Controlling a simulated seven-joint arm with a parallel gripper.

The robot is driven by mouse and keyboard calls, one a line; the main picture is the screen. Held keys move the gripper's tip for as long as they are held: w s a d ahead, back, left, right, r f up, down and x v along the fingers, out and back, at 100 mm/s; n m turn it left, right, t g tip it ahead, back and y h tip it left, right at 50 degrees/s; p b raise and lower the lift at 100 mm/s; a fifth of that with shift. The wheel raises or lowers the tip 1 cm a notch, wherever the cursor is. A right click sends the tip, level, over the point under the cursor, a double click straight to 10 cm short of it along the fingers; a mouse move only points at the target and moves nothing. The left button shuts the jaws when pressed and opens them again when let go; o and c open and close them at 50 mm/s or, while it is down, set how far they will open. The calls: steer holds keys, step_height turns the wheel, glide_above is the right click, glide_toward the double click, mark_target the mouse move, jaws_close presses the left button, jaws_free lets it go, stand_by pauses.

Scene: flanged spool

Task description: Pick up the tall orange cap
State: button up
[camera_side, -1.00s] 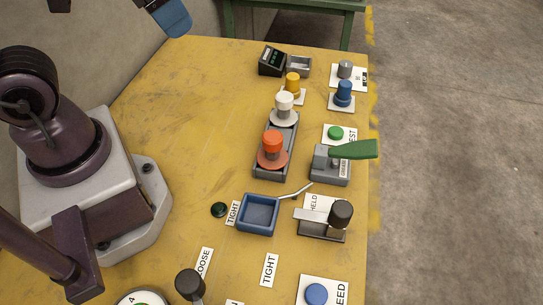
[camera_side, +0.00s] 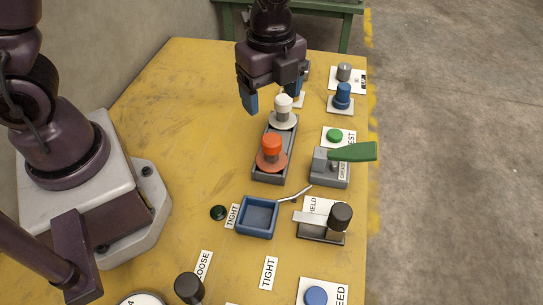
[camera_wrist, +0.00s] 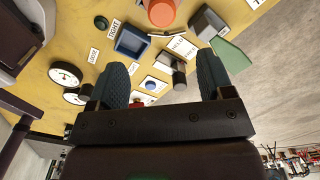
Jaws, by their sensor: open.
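The tall orange cap (camera_side: 271,145), with a wide flange at its foot, stands upright at the near end of a dark grey holder (camera_side: 260,172). A white flanged cap (camera_side: 283,103) stands at the far end of the same holder. My gripper (camera_side: 272,98) is open and empty, above the far end of the holder near the white cap, beyond the orange cap and apart from it. In the wrist view my gripper (camera_wrist: 163,68) shows both blue fingers spread, with the orange cap (camera_wrist: 161,12) cut off by the top edge.
A grey block with a green lever (camera_side: 352,151) stands right of the holder. A blue tray (camera_side: 257,229) and a black-knobbed clamp (camera_side: 340,217) are nearer. A blue knob (camera_side: 343,92) stands far right. My gripper partly hides things behind it. The table left of the holder is clear.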

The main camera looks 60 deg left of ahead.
mark_target(271, 139)
step_height(271, 139, down, 7)
steer(key=shift+r, duration=0.1)
steer(key=shift+w+a+f, duration=0.1)
steer(key=shift+a+f, duration=0.05)
steer(key=shift+f, duration=1.25)
steer(key=shift+w+a+f, duration=0.1)
steer(key=shift+a+f, duration=0.05)
steer(key=shift+f, duration=1.2)
jaws_close()
